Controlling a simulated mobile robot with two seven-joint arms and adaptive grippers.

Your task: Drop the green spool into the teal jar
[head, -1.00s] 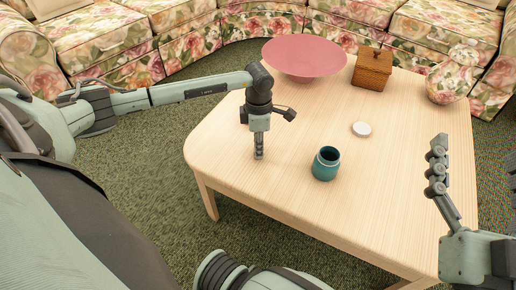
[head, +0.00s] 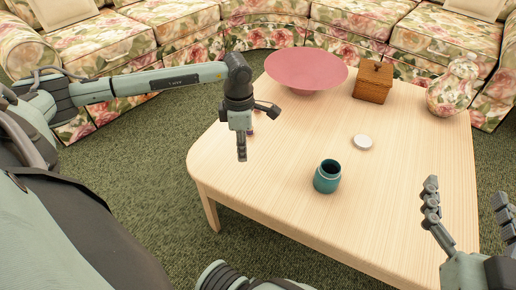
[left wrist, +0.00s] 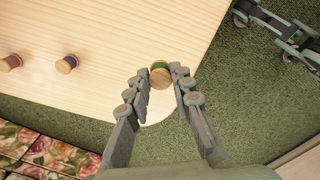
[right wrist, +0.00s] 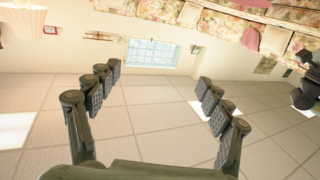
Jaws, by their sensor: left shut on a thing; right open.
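The teal jar (head: 327,184) stands upright and open on the wooden table, near its front edge. My left gripper (head: 241,156) is near the table's left edge, to the left of the jar and apart from it. In the left wrist view its fingertips are shut on the green spool (left wrist: 160,76), which has wooden ends and green thread. The spool is hidden by the fingers in the head view, and its height above the table is hard to tell. My right gripper (head: 466,212) is open and empty beyond the right front of the table.
A purple spool (left wrist: 67,64) and a reddish spool (left wrist: 11,62) stand on the table. A white round lid (head: 362,142) lies behind the jar. Bare tabletop lies between my left gripper and the jar.

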